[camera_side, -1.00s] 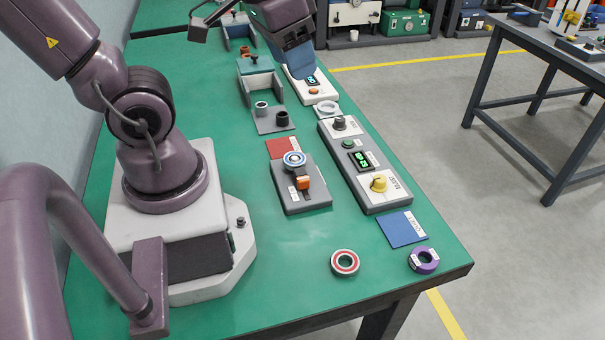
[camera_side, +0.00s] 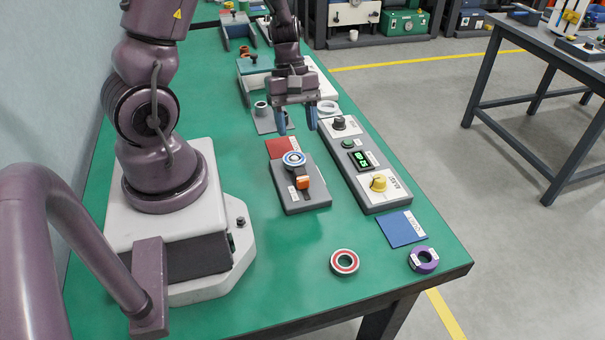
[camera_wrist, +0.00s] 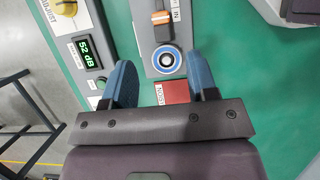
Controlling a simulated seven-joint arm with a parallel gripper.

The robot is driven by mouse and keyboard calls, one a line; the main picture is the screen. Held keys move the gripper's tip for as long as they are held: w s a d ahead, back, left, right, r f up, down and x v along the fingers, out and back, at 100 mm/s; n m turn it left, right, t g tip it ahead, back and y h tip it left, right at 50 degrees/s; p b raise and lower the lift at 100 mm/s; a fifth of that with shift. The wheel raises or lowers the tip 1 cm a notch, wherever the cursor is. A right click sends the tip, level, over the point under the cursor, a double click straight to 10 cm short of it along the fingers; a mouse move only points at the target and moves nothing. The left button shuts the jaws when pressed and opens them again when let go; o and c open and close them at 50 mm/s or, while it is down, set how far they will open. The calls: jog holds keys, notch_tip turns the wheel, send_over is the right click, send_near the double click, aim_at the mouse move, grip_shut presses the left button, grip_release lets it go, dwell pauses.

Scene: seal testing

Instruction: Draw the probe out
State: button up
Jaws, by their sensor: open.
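No part here is clearly labelled as the probe. A grey block (camera_side: 292,203) on the green bench carries an orange piece (camera_side: 303,183) and a blue-and-white ring (camera_side: 294,159) with a metal centre. In the wrist view the orange piece (camera_wrist: 162,18) and the ring (camera_wrist: 166,59) lie in line on the block. My gripper (camera_side: 297,125) is open and empty, above the bench behind the block. In the wrist view its blue fingers (camera_wrist: 161,72) stand apart, with the ring showing between them near their tips. Nothing touches the fingers.
A long grey unit (camera_side: 365,180) with a yellow knob and green display stands to the right. A red card (camera_side: 282,147) lies behind the block, and a blue card (camera_side: 402,229) is front right. A red-white ring (camera_side: 344,262) and purple ring (camera_side: 423,260) lie near the front edge.

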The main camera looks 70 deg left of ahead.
aim_at(303, 178)
jog(key=x, duration=1.1)
jog(key=shift+d+f, duration=0.1)
jog(key=shift+d, duration=0.05)
jog(key=shift+c, duration=0.2)
